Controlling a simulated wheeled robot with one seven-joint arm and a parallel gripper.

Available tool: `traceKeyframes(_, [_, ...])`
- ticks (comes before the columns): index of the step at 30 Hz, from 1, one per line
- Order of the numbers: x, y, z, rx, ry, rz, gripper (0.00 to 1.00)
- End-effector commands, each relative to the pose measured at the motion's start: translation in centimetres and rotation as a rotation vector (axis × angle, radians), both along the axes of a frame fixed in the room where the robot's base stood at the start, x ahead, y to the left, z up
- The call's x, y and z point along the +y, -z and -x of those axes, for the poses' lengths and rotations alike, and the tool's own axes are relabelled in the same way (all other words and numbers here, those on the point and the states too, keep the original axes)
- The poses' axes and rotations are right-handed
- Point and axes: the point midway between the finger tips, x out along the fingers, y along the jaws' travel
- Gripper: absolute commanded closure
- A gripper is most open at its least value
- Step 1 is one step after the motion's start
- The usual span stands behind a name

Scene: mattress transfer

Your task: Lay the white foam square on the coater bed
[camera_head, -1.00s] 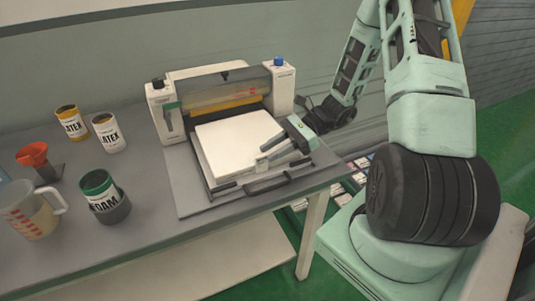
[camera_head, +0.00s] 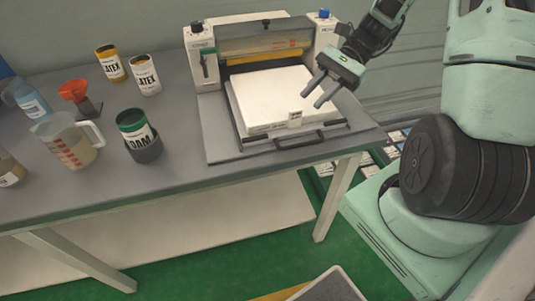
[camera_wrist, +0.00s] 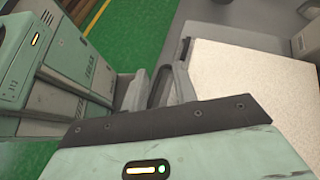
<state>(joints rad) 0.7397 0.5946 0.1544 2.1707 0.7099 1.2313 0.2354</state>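The white foam square (camera_head: 282,98) lies flat on the bed (camera_head: 229,150) of the coater (camera_head: 268,32), in front of its roller. A small light tag shows on the foam's front edge. In the wrist view the foam (camera_wrist: 245,80) fills much of the right side. My gripper (camera_head: 311,102) is over the foam's right part in the head view, its two fingers apart with nothing between them. It appears to be clear of the foam. The fingers also show in the wrist view (camera_wrist: 158,90), left of the foam.
A black handle (camera_head: 299,140) runs along the bed's front. On the table's left stand a green FOAM can (camera_head: 134,128), two LATEX cans (camera_head: 145,75), (camera_head: 110,64), an orange funnel (camera_head: 73,89) and a measuring jug (camera_head: 70,141). The table (camera_head: 180,172) is bare between them and the coater.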

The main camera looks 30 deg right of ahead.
Motion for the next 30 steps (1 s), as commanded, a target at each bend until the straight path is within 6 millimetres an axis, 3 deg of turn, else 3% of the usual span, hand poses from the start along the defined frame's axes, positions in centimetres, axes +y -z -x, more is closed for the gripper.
traceKeyframes(1, [3.3,-0.8,0.5,-0.046,-0.147,0.064,0.71])
traceKeyframes(6, [11.1,-2.0,3.4,-0.238,-0.600,0.254,0.71])
traceKeyframes(9, [14.7,-2.6,5.7,-0.380,-0.864,0.345,0.71])
traceKeyframes(15, [20.2,-3.8,10.5,-0.724,-1.367,0.474,0.71])
traceKeyframes(21, [23.1,-4.8,13.9,-1.012,-1.695,0.520,0.71])
traceKeyframes(30, [24.0,-5.1,15.0,-1.120,-1.800,0.527,0.71])
